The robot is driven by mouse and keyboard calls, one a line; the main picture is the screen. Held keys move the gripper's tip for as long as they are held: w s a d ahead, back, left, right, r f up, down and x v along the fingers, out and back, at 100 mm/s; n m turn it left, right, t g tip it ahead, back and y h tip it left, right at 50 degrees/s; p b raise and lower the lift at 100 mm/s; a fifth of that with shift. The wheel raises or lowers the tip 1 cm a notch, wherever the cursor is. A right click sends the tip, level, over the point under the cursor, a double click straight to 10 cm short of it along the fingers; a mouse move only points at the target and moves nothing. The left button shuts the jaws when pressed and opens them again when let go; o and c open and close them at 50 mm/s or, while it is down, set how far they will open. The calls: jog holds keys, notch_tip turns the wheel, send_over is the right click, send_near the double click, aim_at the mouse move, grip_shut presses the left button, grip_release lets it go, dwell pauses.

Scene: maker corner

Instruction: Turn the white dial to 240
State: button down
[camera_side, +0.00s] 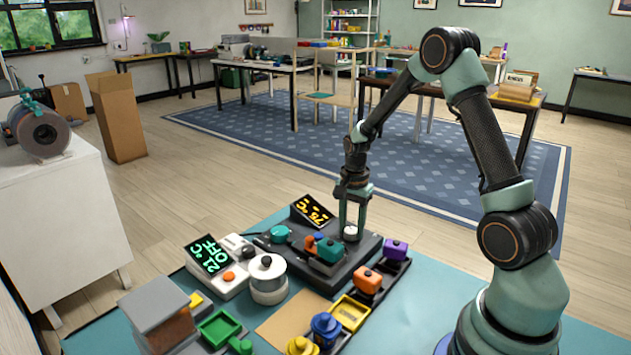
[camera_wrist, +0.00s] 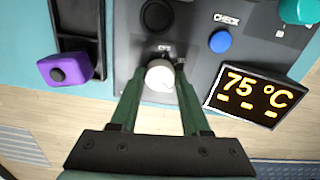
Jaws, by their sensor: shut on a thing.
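The white dial (camera_wrist: 160,76) stands on a dark grey panel (camera_wrist: 200,70) in the wrist view, under a small label that I cannot read clearly. A display (camera_wrist: 248,95) beside it shows 75 °C in yellow, with dashes below. My gripper (camera_wrist: 158,84) is shut on the dial, one green finger on each side. In the side view the dial (camera_side: 351,233) sits under the tip of my gripper (camera_side: 351,222), at the panel's right end. The display (camera_side: 312,211) stands at the panel's back edge. I cannot make out the dial's exact angle.
A blue button (camera_wrist: 220,42) lies near the dial by the word CHECK. A purple lidded piece (camera_side: 395,250) sits in a dark tray to the right of the panel. A white unit (camera_side: 225,278) with a green 21 °C OFF display (camera_side: 208,256) stands to the left.

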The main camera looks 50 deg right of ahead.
aim_at(351, 230)
jog(key=shift+r+m, duration=0.1)
jog(key=shift+m, duration=1.8)
jog(key=shift+c, duration=1.8)
grip_release()
notch_tip(351, 230, up, 12)
